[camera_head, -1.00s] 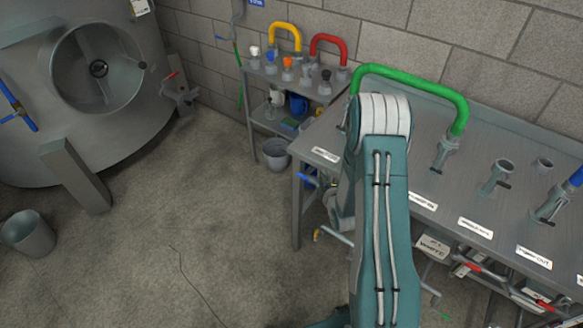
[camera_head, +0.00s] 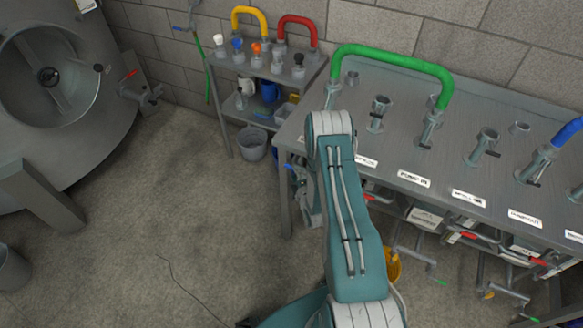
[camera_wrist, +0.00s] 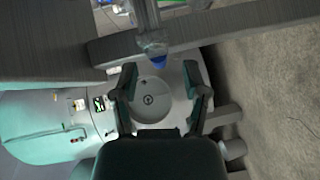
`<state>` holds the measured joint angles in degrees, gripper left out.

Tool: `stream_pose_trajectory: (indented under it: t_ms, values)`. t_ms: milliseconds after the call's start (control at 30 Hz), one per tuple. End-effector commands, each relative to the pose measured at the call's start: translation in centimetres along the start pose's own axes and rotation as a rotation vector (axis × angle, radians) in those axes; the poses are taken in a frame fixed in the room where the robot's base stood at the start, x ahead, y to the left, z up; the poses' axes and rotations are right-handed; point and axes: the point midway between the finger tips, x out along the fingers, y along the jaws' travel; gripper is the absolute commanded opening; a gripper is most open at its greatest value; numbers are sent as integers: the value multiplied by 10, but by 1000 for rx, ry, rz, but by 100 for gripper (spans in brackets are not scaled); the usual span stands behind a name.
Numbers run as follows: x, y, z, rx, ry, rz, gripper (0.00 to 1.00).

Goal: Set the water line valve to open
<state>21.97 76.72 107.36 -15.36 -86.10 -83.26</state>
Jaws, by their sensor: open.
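A small blue handle (camera_head: 291,171) shows at the left end of the steel bench, beside my arm; its label cannot be read, and I cannot tell for sure that it is the water line valve. In the wrist view a blue-tipped part (camera_wrist: 156,62) hangs from a grey pipe, just beyond and between my fingertips. My gripper (camera_wrist: 160,72) is open, with nothing held between its fingers. In the head view my arm hides most of what lies behind it, and the valve's setting cannot be made out.
The steel bench (camera_head: 455,120) carries pipe stubs, labels and a green bent pipe (camera_head: 392,60). Red-handled valves (camera_head: 467,236) hang below it. A shelf (camera_head: 262,68) and a grey bucket (camera_head: 252,144) stand to its left. A large tank (camera_head: 70,130) is at far left.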

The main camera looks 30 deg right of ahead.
Motion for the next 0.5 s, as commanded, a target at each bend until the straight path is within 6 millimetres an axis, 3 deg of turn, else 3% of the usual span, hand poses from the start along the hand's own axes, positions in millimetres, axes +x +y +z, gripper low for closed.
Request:
stream_pose_trajectory:
  t_ms: [200,500]
  values:
    - [29,-1,0,2,2,-1,58]
    - [36,0,1,3,0,-2,58]
